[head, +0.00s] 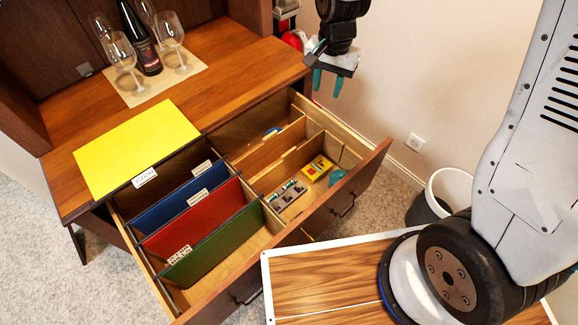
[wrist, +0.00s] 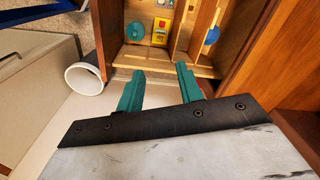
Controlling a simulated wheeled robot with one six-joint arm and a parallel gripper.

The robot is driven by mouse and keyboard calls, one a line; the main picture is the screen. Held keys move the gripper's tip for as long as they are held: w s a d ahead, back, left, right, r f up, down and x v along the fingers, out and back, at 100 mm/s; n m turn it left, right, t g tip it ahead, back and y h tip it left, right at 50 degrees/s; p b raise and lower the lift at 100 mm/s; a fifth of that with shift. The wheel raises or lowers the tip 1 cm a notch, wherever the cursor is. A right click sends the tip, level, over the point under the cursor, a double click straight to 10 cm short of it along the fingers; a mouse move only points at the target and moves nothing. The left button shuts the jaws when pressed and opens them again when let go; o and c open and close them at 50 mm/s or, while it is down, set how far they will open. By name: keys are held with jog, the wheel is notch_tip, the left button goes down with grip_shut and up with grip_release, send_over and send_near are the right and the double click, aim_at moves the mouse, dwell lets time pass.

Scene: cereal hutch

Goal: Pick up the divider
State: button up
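Several coloured dividers with white labels show in the head view. The yellow divider (head: 137,148) lies flat on the hutch's wooden top, at its front edge. The blue divider (head: 178,203), red divider (head: 205,217) and green divider (head: 215,248) stand in the left part of the open drawer (head: 335,197). I cannot tell which one the task means. My gripper (head: 327,80) is above and beyond the drawer's right end, away from the dividers. Its teal fingers are apart with nothing between them, as the wrist view (wrist: 160,74) also shows.
Wine glasses (head: 122,52) and a dark bottle (head: 140,40) stand on a mat at the back left. The drawer's right part holds a yellow box (head: 318,167) and small items between wooden partitions. A white bin (head: 447,190) stands right of the drawer.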

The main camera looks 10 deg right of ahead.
aim_at(289, 156)
jog(key=w+a+f+m, duration=0.1)
jog(key=a+f, duration=0.2)
jog(key=f, duration=0.8)
jog(key=w+a+f+m, duration=0.1)
jog(key=a+f+m, duration=0.1)
jog(key=f, duration=0.9)
jog(key=w+a+f+m, duration=0.1)
jog(key=w+a+f, duration=0.1)
jog(key=f, duration=1)
jog(key=shift+a+g, duration=0.3)
jog(key=shift+a, duration=0.5)
jog(key=shift+f, duration=0.55)
jog(key=shift+w, duration=0.1)
grip_shut()
